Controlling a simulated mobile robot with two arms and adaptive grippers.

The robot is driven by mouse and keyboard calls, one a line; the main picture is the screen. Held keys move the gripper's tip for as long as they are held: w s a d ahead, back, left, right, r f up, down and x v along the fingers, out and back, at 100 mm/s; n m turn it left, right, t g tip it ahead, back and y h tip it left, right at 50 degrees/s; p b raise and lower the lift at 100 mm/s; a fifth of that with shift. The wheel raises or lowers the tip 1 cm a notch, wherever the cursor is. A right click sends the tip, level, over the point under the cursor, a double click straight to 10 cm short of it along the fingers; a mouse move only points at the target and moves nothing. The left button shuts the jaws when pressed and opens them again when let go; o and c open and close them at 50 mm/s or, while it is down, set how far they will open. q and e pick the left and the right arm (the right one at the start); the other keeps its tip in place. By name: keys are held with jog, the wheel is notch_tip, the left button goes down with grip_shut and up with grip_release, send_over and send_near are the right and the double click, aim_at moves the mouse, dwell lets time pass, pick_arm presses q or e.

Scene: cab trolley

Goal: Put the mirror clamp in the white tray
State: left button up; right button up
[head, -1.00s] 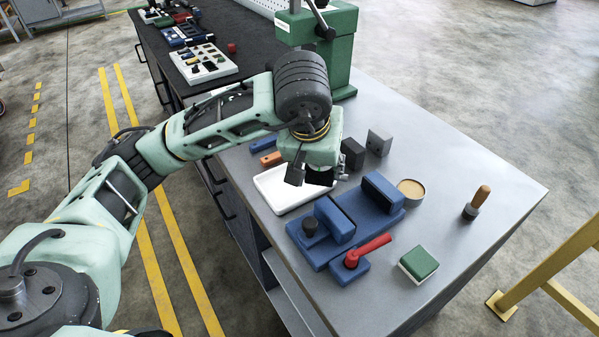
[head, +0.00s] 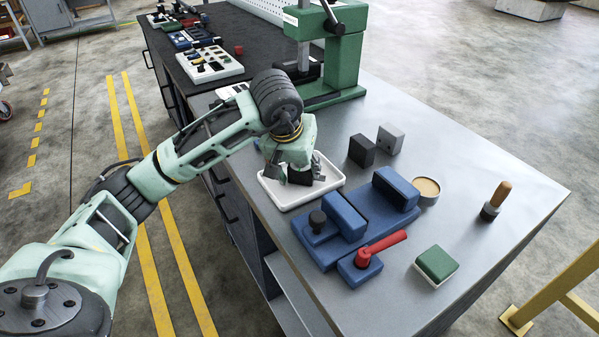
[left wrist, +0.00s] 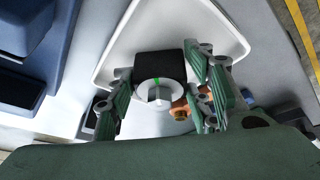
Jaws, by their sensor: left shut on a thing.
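The white tray (head: 325,181) lies on the grey bench top, near its left edge. My left gripper (head: 300,174) points down over the tray. In the left wrist view its fingers (left wrist: 165,105) are shut on a black block with a silver hex bolt and a green mark, which I take for the mirror clamp (left wrist: 160,68). The tray (left wrist: 215,28) shows behind the clamp there. In the head view the gripper mostly hides the clamp; I cannot tell whether it touches the tray floor. My right gripper is not in view.
A blue fixture (head: 365,238) with a red handle (head: 381,246) stands just right of the tray. Black (head: 361,150) and grey (head: 390,139) blocks, a round tin (head: 427,188) and a green-topped block (head: 437,262) stand nearby. A green press (head: 345,60) stands behind.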

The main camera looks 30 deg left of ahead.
pick_arm(q)
jog(key=shift+r, duration=0.15)
jog(key=o, duration=1.1)
jog(key=shift+f, duration=0.2)
jog(key=o, duration=0.5)
jog(key=shift+c, duration=0.2)
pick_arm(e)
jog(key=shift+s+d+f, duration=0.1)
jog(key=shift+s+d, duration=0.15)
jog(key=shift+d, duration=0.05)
pick_arm(q)
jog(key=shift+r, duration=0.25)
jog(key=v, duration=1.2)
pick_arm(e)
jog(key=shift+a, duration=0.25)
pick_arm(q)
jog(key=shift+f, duration=0.1)
